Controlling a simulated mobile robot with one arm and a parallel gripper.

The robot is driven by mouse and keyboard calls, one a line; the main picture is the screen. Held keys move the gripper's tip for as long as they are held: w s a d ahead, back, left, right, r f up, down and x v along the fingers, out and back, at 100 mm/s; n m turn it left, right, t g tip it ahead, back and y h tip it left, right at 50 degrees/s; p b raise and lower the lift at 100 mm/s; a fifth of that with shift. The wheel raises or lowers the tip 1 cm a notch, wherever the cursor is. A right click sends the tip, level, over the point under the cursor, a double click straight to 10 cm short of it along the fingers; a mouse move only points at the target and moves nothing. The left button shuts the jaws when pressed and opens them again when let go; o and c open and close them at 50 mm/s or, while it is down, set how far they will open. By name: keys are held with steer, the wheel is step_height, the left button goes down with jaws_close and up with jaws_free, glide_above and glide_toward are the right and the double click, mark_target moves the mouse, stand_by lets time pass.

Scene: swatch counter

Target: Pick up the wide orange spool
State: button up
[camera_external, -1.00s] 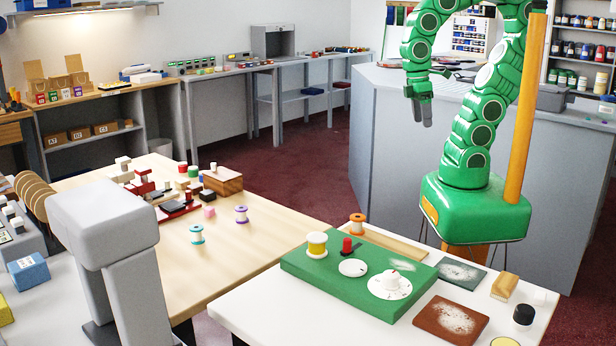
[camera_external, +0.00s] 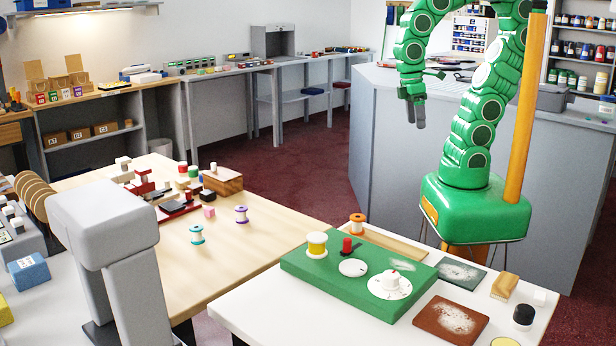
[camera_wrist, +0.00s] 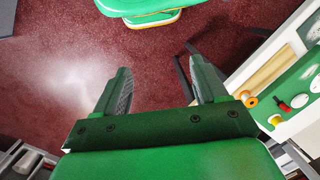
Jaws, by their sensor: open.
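The orange spool (camera_external: 357,223) stands upright on the white table, at the back edge of the green board and near a wooden strip. In the wrist view the orange spool (camera_wrist: 249,100) shows at the right, just beyond my right finger. My gripper (camera_external: 415,112) hangs in the air above the floor, behind and above the white table, well apart from the spool. In the wrist view my gripper (camera_wrist: 160,85) has its two fingers spread with only red carpet between them.
The green board (camera_external: 318,277) bears a yellow spool (camera_external: 317,244), a red knob and white dials. A teal spool (camera_external: 196,234) and a purple spool (camera_external: 241,214) stand on the wooden table (camera_external: 240,255). A grey counter (camera_external: 400,170) stands behind my gripper.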

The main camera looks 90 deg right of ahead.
steer(key=w+a, duration=0.1)
steer(key=w, duration=0.5)
steer(key=t, duration=0.2)
glide_above(358, 217)
steer(key=d, duration=0.1)
steer(key=shift+h, duration=0.3)
step_height(358, 217, down, 11)
steer(key=shift+f, duration=0.2)
steer(key=shift+a+f, duration=0.3)
steer(key=shift+a, duration=0.15)
steer(key=shift+f, duration=3.8)
steer(key=c, duration=1.1)
steer(key=shift+r, duration=0.1)
steer(key=shift+c, duration=0.2)
